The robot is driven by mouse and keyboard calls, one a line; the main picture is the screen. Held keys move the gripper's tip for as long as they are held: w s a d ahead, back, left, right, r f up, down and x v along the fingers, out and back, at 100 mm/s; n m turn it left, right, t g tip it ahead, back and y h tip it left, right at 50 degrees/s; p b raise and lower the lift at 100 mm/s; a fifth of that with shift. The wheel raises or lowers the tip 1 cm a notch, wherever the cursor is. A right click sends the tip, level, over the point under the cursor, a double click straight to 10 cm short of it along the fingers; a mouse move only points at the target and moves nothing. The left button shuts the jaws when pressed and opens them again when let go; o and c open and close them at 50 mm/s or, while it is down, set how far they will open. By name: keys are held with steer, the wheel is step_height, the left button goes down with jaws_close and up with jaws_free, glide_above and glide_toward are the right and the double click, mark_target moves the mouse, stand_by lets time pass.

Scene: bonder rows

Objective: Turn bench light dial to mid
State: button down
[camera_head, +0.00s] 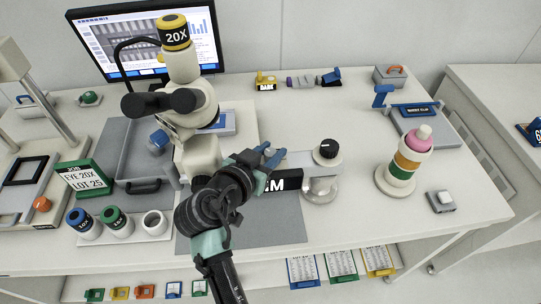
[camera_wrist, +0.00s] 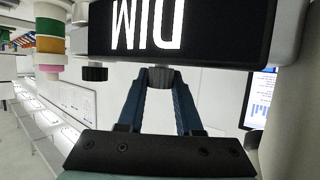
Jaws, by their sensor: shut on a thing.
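The bench light unit is a pale bar on a round-based post (camera_head: 320,190), with a black panel reading DIM in white. The panel (camera_wrist: 180,30) appears upside down in the wrist view; in the head view my arm hides part of the word. My gripper (camera_head: 266,157) is at the top of the bar. In the wrist view its blue fingers (camera_wrist: 160,82) close on a small dark grey dial (camera_wrist: 160,77) projecting from the bar. A separate black knob with a white mark (camera_head: 327,149) stands to the right, apart from my fingers. The head view hides the held dial.
A microscope (camera_head: 184,110) stands close left of my arm, with a monitor (camera_head: 150,40) behind. A ring stack (camera_head: 404,160) stands to the right. Cups and jars (camera_head: 118,222) sit at the front left.

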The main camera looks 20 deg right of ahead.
stand_by(0.4)
steer(key=c, duration=0.6)
jaws_free()
steer(key=b+v, duration=0.1)
steer(key=v, duration=1.2)
